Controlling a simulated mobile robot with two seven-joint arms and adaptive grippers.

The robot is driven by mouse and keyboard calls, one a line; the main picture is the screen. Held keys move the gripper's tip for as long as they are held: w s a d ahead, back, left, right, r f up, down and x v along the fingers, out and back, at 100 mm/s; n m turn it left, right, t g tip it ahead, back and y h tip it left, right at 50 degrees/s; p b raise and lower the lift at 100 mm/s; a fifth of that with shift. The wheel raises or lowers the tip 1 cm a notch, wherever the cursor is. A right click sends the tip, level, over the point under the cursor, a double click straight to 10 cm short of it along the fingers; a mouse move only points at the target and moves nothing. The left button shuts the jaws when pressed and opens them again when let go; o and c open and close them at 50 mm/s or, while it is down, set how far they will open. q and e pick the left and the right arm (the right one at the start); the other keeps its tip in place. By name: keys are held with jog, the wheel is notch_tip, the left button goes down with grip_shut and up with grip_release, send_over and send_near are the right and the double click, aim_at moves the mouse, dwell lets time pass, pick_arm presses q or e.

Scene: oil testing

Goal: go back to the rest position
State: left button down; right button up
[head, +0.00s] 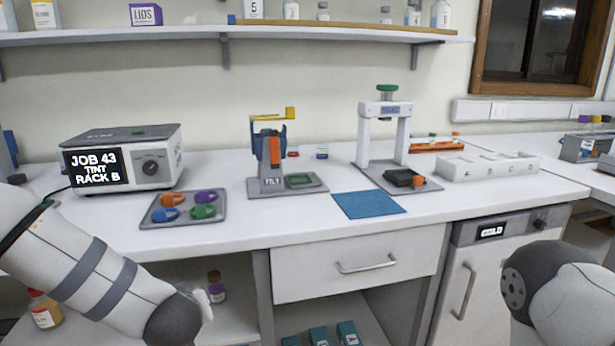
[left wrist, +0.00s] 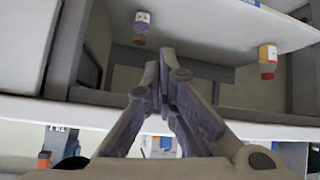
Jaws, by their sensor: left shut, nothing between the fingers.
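In the left wrist view my left gripper (left wrist: 165,62) is shut, its fingertips meeting with nothing between them. The worktop edge and the open shelf space under the bench show around it. In the head view my left arm comes in at the lower left, in front of the bench, and its fingers cannot be made out. Part of my right arm shows at the lower right; its gripper is out of the frame.
Bottles (head: 217,290) stand on the shelf below.

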pick_arm(q)
jog(key=s+d+f+m+g+h, duration=0.2)
jog(key=s+f+m, duration=0.1)
jog(key=s+f, duration=0.85)
jog(key=s+f+m+g, duration=0.1)
jog(key=s+f+g, duration=0.1)
jog(key=s, duration=0.7)
jog(key=s+a+f+g+h, duration=0.1)
jog(key=s+f+g, duration=0.2)
jog(key=s, duration=0.7)
jog(key=s+a+f+m+g, duration=0.1)
jog(key=s+f+g, duration=0.1)
jog(key=s, duration=0.8)
jog(key=shift+s+f+m+g+h, duration=0.3)
jog(key=shift+g+h, duration=0.1)
jog(key=shift+g, duration=0.4)
jog(key=shift+w+a, duration=0.1)
